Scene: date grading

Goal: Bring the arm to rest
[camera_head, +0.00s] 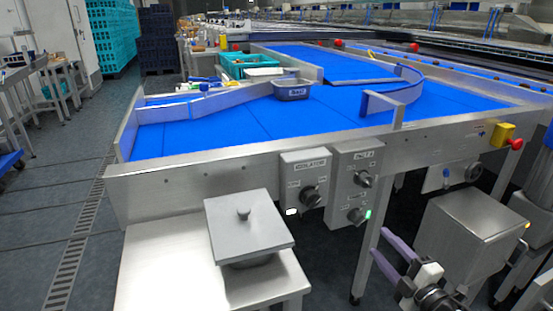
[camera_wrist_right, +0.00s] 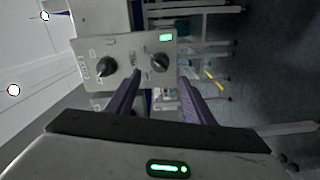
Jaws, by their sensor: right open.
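My right gripper (camera_head: 380,243) is at the lower right of the head view. Its two purple fingers are apart and nothing is between them. It is in front of the conveyor frame, below and to the right of the grey control boxes. In the right wrist view the open fingers (camera_wrist_right: 160,76) point towards a grey panel with two black knobs (camera_wrist_right: 125,60) and a lit green light, apart from it. My left gripper is not in view.
An isolator box (camera_head: 305,168) and a two-knob box (camera_head: 356,158) hang on the conveyor frame. A lidded grey container (camera_head: 249,222) stands on a steel table (camera_head: 150,265). The blue belt (camera_head: 230,125) carries a small labelled tray (camera_head: 292,90). A steel box (camera_head: 472,228) is beside my right gripper.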

